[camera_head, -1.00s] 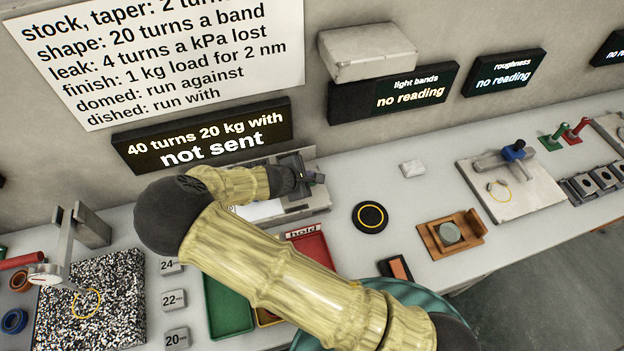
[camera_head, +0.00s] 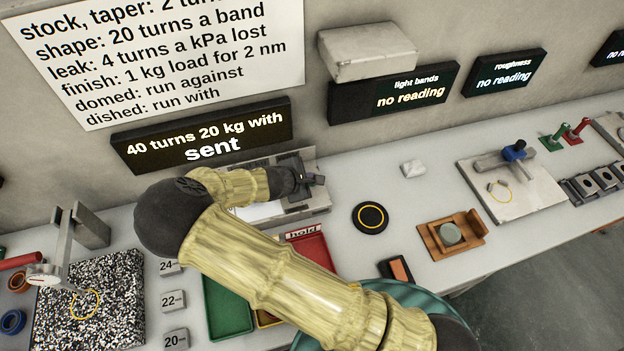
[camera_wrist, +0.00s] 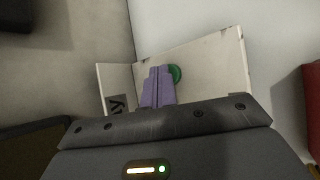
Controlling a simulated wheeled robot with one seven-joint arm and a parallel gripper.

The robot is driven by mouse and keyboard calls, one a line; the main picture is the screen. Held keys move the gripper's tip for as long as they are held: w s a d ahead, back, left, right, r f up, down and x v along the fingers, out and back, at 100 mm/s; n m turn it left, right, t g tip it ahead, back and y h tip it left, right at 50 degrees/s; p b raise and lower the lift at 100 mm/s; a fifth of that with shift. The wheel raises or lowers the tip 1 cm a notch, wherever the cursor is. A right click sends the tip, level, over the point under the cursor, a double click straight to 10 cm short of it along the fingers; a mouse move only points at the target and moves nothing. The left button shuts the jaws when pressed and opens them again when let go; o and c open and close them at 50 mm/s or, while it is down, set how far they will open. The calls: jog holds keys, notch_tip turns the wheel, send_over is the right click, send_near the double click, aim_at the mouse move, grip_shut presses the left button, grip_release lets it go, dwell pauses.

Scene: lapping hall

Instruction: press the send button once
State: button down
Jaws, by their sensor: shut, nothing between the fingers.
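The green button (camera_wrist: 176,73) shows in the wrist view on a pale box (camera_wrist: 215,72), which also shows in the head view (camera_head: 308,205). My gripper (camera_wrist: 160,72) is shut, with its two purple fingers together and empty. The fingertips are just left of the button and cover part of it; I cannot tell whether they touch it. In the head view my gripper (camera_head: 314,180) is over the box, and the button cannot be made out. The display (camera_head: 200,137) on the wall above reads "40 turns 20 kg with" and "sent".
A red tray (camera_head: 318,250) marked "hold" and a green tray (camera_head: 228,303) lie in front of the box. A black disc with a yellow ring (camera_head: 370,217) lies to the right. The bench around the small white block (camera_head: 413,168) is mostly clear.

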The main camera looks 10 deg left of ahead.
jog(key=shift+r+p, duration=0.6)
jog(key=shift+r, duration=0.3)
jog(key=shift+r, duration=0.1)
jog(key=shift+r+p, duration=1.85)
jog(key=shift+r, duration=0.6)
jog(key=s+d+r+m+g+y, duration=0.1)
jog(key=s+d+r+m+g, duration=0.15)
jog(key=d+m, duration=0.35)
jog(key=s+d+r+m+g, duration=0.1)
jog(key=d+r+m+g, duration=0.2)
jog(key=d, duration=0.5)
jog(key=s+d+r+m+y, duration=0.3)
jog(key=s+d+r+m, duration=0.8)
jog(key=r+m, duration=0.1)
